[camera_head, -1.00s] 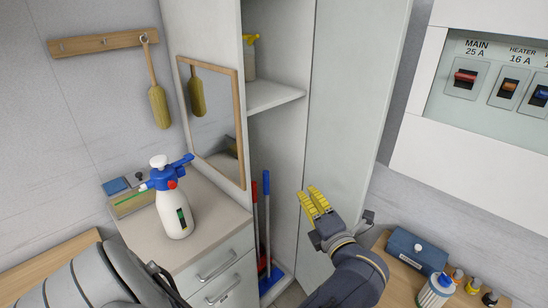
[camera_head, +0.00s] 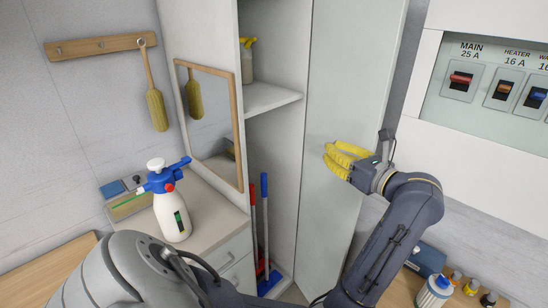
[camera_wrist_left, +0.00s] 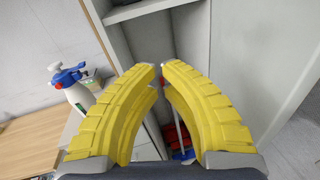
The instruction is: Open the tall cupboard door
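The tall cupboard stands open. Its pale door (camera_head: 345,80) is swung out to the right, with its inner face towards me. The shelf (camera_head: 268,97) inside is in plain view. My left gripper (camera_head: 330,158) has yellow ribbed fingers and is in front of the door's inner face; I cannot tell whether it touches it. In the left wrist view, the fingertips (camera_wrist_left: 159,66) nearly meet with nothing between them, and the door (camera_wrist_left: 255,60) is on the right. My right gripper is not in view.
A spray bottle (camera_head: 172,208) stands on the counter left of the cupboard. A yellow-topped bottle (camera_head: 247,62) is on the shelf, and red and blue handles (camera_head: 265,215) stand below. A breaker panel (camera_head: 490,85) is on the right wall. Small bottles (camera_head: 437,290) stand at lower right.

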